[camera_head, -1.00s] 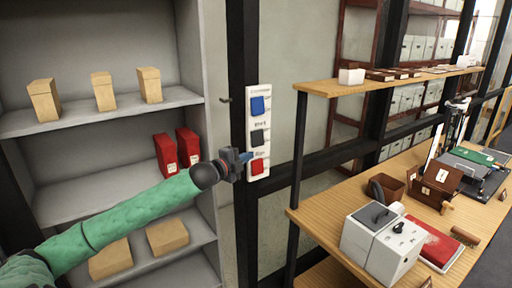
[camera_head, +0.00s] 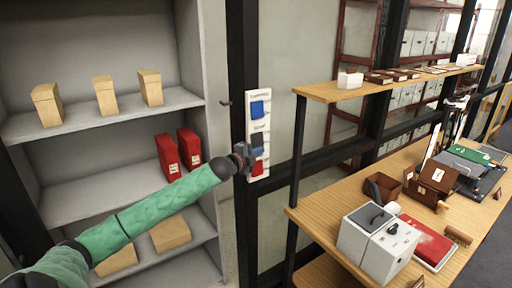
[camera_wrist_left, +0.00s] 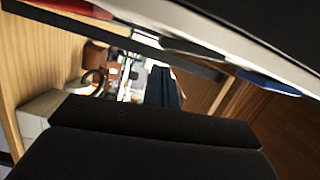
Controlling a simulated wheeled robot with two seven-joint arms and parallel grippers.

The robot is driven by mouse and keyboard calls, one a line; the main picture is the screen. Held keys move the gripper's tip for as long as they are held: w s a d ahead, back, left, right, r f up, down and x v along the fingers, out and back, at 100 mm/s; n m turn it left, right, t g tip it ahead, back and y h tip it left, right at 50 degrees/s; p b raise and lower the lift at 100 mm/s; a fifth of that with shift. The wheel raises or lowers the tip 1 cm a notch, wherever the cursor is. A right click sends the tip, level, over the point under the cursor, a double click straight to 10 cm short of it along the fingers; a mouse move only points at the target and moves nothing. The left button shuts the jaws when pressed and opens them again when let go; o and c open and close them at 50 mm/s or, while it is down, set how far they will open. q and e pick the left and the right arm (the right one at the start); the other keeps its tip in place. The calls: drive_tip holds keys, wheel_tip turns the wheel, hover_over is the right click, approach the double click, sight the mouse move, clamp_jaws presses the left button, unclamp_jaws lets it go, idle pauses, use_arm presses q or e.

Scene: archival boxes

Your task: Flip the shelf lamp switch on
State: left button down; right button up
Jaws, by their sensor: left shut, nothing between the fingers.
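A white switch panel (camera_head: 252,105) is mounted upright on a dark post. It carries a blue rocker (camera_head: 257,108) at the top, a dark rocker in the middle and a red rocker (camera_head: 257,168) at the bottom. The labels are too small to read surely. My left gripper (camera_head: 256,147) is shut and empty, in front of the middle of the panel, and hides most of the dark rocker. I cannot tell whether it touches. The left wrist view shows the panel edge-on, with the red (camera_wrist_left: 88,7), dark (camera_wrist_left: 192,48) and blue (camera_wrist_left: 268,83) rockers. My right gripper is out of view.
A grey shelf unit (camera_head: 60,130) with tan boxes and red binders (camera_head: 167,157) stands left of the panel. At right, a wooden desk (camera_head: 310,222) with an upper shelf (camera_head: 320,92) holds a white box-shaped device (camera_head: 370,245), a red book (camera_head: 428,243) and other items.

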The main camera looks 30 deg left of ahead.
use_arm(q)
drive_tip(key=shift+w+a+f+p, duration=0.15)
drive_tip(key=shift+w+a+p, duration=0.15)
drive_tip(key=shift+a, duration=0.35)
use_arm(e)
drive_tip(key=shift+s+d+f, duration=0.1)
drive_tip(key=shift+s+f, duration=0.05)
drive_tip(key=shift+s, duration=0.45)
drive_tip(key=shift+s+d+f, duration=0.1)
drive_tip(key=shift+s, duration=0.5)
use_arm(q)
drive_tip(key=shift+w+a+f+m+b, duration=0.15)
drive_tip(key=shift+a+m+b, duration=0.3)
drive_tip(key=shift+b, duration=0.4)
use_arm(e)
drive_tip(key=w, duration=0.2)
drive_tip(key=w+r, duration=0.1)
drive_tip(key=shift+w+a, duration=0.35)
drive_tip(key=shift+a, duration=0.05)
use_arm(q)
drive_tip(key=shift+d, duration=0.1)
